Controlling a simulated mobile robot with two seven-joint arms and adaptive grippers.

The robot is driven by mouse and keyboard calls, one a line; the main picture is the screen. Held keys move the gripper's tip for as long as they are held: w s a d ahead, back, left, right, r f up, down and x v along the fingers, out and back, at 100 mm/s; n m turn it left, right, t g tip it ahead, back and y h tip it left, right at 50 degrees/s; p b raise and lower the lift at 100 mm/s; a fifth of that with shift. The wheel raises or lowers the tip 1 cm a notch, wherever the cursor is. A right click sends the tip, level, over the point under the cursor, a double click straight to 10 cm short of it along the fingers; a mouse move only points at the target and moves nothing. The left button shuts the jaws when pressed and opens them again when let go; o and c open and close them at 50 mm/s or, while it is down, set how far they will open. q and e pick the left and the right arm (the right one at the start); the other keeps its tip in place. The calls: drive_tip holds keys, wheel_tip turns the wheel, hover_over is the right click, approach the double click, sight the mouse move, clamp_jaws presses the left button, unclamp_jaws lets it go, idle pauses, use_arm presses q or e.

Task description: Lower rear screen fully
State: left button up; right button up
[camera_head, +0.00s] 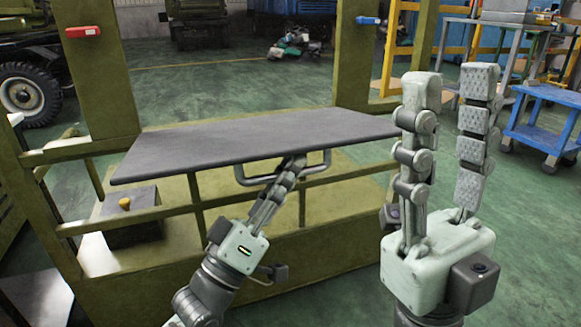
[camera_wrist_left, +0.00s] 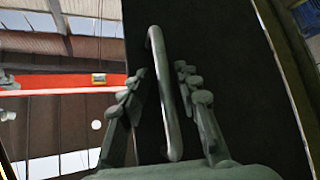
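The rear screen (camera_head: 260,136) is a dark grey panel in an olive frame. In the head view it stands out close to level, its near edge towards me. A grey bar handle (camera_head: 318,170) hangs under its near edge. It also shows in the left wrist view (camera_wrist_left: 164,85). My left gripper (camera_head: 292,166) is at the handle from below. In the left wrist view its fingers (camera_wrist_left: 161,72) stand on either side of the bar, with gaps visible. The finger tips are partly hidden under the panel in the head view. My right gripper (camera_head: 450,85) is raised, open and empty.
The olive frame (camera_head: 105,85) has rails below the screen. A red latch (camera_head: 83,31) is on its left post, a blue one (camera_head: 368,20) on its right. A box with a yellow knob (camera_head: 124,203) sits behind the rails. A blue cart (camera_head: 545,125) stands right.

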use_arm(q)
drive_tip(key=v, duration=1.1)
drive_tip(key=shift+s+f, duration=0.1)
drive_tip(key=shift+s, duration=0.05)
drive_tip(key=shift+s+a, duration=0.1)
